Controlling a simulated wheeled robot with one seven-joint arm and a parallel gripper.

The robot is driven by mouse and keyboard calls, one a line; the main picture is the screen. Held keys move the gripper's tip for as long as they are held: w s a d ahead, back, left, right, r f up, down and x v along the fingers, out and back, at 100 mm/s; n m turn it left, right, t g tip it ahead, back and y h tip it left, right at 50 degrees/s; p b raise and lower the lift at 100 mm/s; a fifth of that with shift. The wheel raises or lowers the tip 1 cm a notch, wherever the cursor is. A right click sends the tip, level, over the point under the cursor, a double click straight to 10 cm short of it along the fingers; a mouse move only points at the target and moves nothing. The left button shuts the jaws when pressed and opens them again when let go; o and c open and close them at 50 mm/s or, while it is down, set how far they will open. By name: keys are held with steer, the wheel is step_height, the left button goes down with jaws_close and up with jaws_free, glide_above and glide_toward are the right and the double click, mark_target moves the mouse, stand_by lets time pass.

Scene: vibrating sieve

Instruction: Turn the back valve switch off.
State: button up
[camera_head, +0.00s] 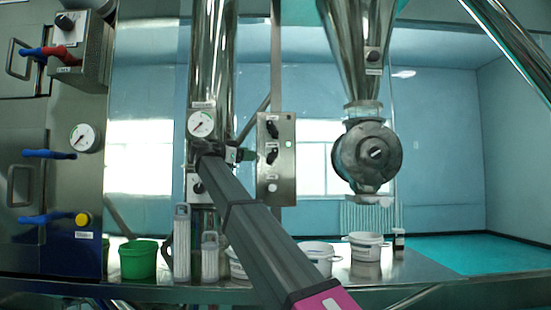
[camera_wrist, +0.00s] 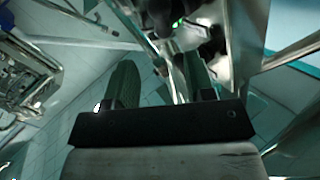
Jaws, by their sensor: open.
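My gripper (camera_wrist: 158,60) is open and empty in the wrist view, its two fingers apart. A dark rounded part (camera_wrist: 160,14), blurred and cut by the top edge, lies beyond the fingertips near a small green light. In the head view my arm reaches up to the steel column, and its end is partly hidden near the gauge (camera_head: 201,123). Another black switch (camera_head: 197,187) sits below the gauge, partly behind my arm. I cannot tell which is the back valve switch.
A round valve body (camera_head: 367,157) hangs under the hopper at right. Left is a cabinet with blue handles (camera_head: 50,154). A green bucket (camera_head: 138,260), clear containers (camera_head: 182,245) and white tubs (camera_head: 366,246) stand on the bench below my arm.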

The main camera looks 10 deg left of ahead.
mark_target(272, 155)
steer(key=x, duration=1.1)
steer(key=shift+w, duration=0.1)
steer(key=c, duration=0.9)
